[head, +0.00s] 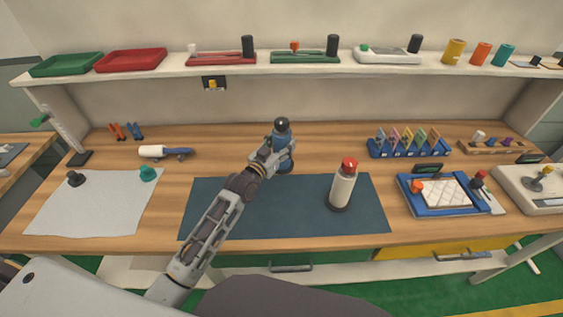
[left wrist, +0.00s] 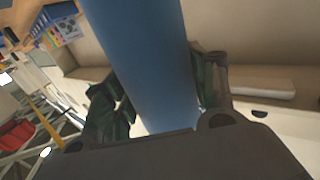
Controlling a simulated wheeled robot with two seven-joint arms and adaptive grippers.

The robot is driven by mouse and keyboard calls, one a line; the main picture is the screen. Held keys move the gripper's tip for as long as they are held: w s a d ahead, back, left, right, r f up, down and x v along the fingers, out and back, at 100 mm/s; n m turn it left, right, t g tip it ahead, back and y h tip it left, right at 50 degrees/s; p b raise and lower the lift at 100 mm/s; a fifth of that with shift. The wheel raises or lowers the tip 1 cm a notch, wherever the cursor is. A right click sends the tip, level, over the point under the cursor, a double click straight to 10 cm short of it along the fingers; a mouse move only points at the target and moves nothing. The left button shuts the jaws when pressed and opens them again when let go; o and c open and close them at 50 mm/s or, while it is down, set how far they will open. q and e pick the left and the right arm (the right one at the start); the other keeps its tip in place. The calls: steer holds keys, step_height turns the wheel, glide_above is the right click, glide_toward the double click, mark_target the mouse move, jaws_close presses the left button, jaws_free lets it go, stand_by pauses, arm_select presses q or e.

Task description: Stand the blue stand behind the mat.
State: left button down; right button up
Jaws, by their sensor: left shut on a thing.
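The blue stand (head: 283,133) has a blue body and a dark round top. It stands upright at the back edge of the dark mat (head: 220,216), with its base partly hidden by my gripper. My left gripper (head: 271,153) is shut on the stand's body. In the left wrist view the blue body (left wrist: 150,60) runs between the two fingers (left wrist: 160,95). I cannot tell whether the base touches the table. My right gripper is in neither view.
A white bottle with a red top (head: 342,185) stands on the mat's right part. A white-and-blue tool (head: 165,152) lies behind on the left. A blue rack (head: 408,147) and blue tray (head: 410,198) are on the right. A shelf (head: 230,68) runs above.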

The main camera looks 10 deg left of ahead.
arm_select(q)
steer(key=w+a+r+b, duration=0.2)
steer(key=w+r+b, duration=0.2)
steer(key=w, duration=0.5)
steer(key=shift+w+a+r+b, duration=0.2)
steer(key=shift+r+b, duration=0.15)
steer(key=shift+f, duration=0.1)
stand_by(0.3)
step_height(320, 180, down, 6)
stand_by(0.5)
